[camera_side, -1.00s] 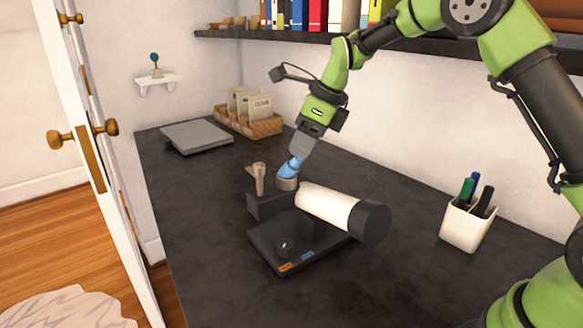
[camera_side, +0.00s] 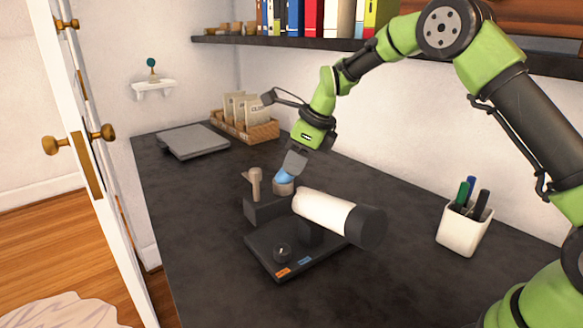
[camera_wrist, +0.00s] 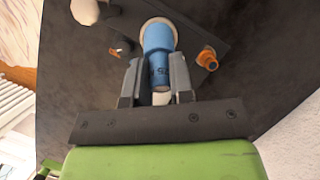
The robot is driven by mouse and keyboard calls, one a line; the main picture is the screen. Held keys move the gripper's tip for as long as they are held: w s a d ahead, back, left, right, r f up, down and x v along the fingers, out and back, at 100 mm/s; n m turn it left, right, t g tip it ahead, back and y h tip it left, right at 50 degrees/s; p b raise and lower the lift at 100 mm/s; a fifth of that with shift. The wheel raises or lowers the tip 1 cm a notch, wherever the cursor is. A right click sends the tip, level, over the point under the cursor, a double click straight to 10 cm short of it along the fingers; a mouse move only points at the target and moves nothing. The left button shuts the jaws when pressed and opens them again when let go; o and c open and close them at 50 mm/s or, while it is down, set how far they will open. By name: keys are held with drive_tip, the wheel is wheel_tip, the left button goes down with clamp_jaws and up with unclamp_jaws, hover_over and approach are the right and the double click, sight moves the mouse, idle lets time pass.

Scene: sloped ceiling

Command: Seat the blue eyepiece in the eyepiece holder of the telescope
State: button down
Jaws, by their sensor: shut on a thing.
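The blue eyepiece (camera_side: 286,177) is in my gripper (camera_side: 291,168), which is shut on it. In the wrist view the eyepiece (camera_wrist: 158,44) lies between the two dark jaws (camera_wrist: 158,82). It leans, with its lower end at the pale ring-shaped eyepiece holder (camera_side: 283,189). In the wrist view the holder's rim (camera_wrist: 175,30) shows around the eyepiece's far end. I cannot tell how deep the eyepiece sits. The telescope (camera_side: 325,210) has a white tube with a dark end, on a black base.
A beige peg (camera_side: 256,183) stands on the dark block just left of the holder. An orange ring-like part (camera_wrist: 208,59) is right of the eyepiece in the wrist view.

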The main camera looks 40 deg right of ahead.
wheel_tip(320, 180, up, 9)
drive_tip(key=shift+r, duration=0.15)
drive_tip(key=shift+s+r+n, duration=0.15)
drive_tip(key=shift+r+n, duration=0.05)
drive_tip(key=shift+n, duration=0.1)
drive_tip(key=s+n+g+h, duration=0.3)
drive_tip(key=s+n, duration=0.6)
drive_tip(key=n, duration=1.5)
drive_tip(key=w+n, duration=0.1)
drive_tip(key=w, duration=0.2)
drive_tip(key=w+a+n+t, duration=0.1)
drive_tip(key=w, duration=0.3)
drive_tip(key=w+f, duration=0.1)
drive_tip(key=w, duration=0.2)
drive_tip(key=shift+w+a+n, duration=0.15)
drive_tip(key=shift+n, duration=0.25)
drive_tip(key=shift+t, duration=0.3)
drive_tip(key=x, duration=0.6)
drive_tip(key=s+x, duration=0.1)
drive_tip(key=x, duration=0.2)
drive_tip(key=shift+a+f, duration=0.4)
drive_tip(key=shift+f, duration=0.05)
drive_tip(key=shift+f, duration=0.1)
